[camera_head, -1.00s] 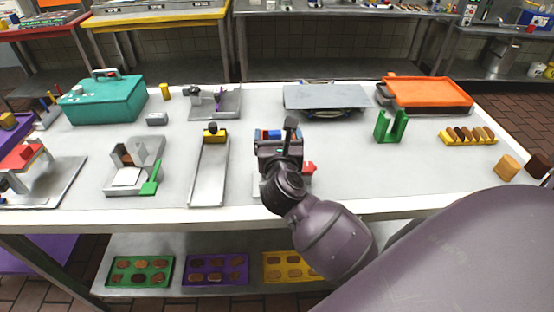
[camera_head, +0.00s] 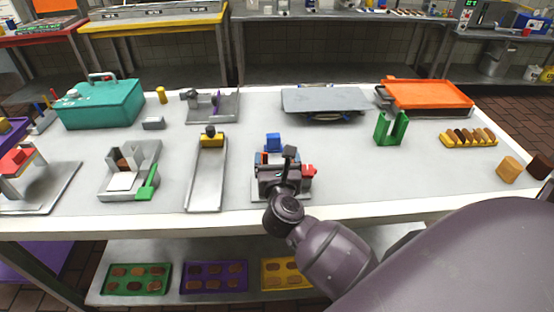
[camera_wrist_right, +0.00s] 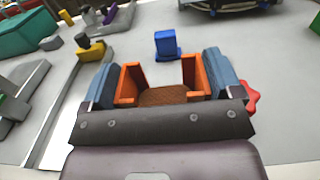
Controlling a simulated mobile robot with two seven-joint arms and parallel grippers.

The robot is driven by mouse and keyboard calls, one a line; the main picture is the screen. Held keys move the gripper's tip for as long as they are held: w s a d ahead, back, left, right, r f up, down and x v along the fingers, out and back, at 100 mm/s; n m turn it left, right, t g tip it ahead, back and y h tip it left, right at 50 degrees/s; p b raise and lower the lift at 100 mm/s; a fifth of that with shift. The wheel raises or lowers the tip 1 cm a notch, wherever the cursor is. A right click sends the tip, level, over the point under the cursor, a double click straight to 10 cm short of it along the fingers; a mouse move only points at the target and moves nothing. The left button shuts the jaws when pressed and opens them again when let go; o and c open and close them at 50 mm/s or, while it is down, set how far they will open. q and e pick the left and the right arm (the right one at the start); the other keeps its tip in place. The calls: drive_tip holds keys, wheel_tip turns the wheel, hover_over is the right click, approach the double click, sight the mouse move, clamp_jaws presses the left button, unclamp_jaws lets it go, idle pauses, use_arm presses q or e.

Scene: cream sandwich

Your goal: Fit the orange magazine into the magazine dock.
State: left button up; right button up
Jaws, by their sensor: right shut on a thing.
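The orange magazine (camera_wrist_right: 130,84) is an open-topped holder with upright side walls and a brown ridged biscuit inside. My right gripper (camera_head: 273,158) is shut on it; in the right wrist view the blue-grey fingers (camera_wrist_right: 218,75) press on its two sides. The gripper is low over a grey plate (camera_head: 257,196) with a red knob (camera_head: 309,170) at its right, apparently the dock. A blue block (camera_head: 273,142) stands just beyond the magazine. The gripper hides most of the dock, so I cannot tell whether the magazine is seated. My left gripper is not in view.
A grey channel with a yellow block (camera_head: 211,140) stands to the left. A green U-shaped holder (camera_head: 390,128) and a yellow biscuit rack (camera_head: 468,138) are to the right. A grey raised plate (camera_head: 325,100) is behind. The table (camera_head: 350,175) is bare right of the dock.

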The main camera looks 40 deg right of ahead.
drive_tip(key=o, duration=0.9)
drive_tip(key=shift+f, duration=0.1)
drive_tip(key=shift+c, duration=0.2)
drive_tip(key=shift+o, duration=1)
